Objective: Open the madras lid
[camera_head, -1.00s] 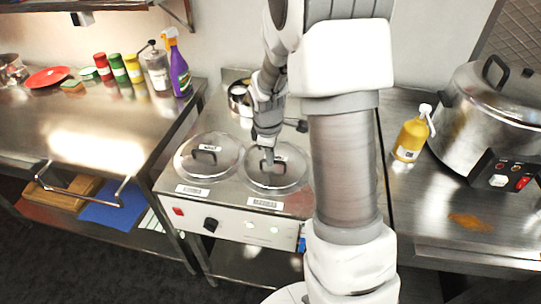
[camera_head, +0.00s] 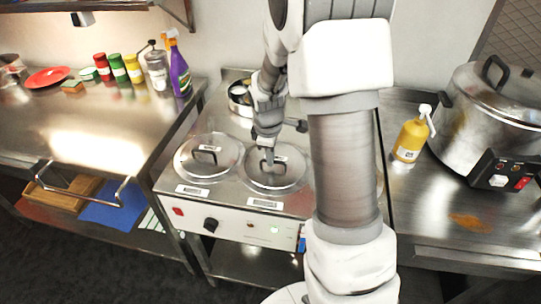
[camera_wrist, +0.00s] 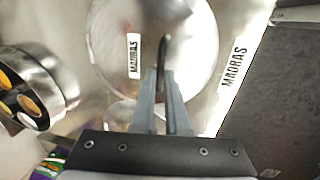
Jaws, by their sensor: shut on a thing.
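The madras lid (camera_head: 291,178) is a round clear lid with a dark loop handle, on the right well of the steel warmer. In the wrist view the lid (camera_wrist: 195,60) bears a MADRAS label (camera_wrist: 134,56), and a second MADRAS label (camera_wrist: 234,66) is on the warmer's front edge. My gripper (camera_head: 267,162) is above the lid's middle. In the wrist view its fingers (camera_wrist: 164,85) are shut on the dark handle (camera_wrist: 163,50). The lid appears to lie flat on its well. The fingers hide part of the handle.
A second lid (camera_head: 222,163) with its own handle covers the left well. A round pan (camera_head: 238,97) sits behind, with several round pieces visible in the wrist view. A yellow pump bottle (camera_head: 409,140) and large cooker (camera_head: 480,125) stand right. Bottles (camera_head: 179,75) stand on the left counter.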

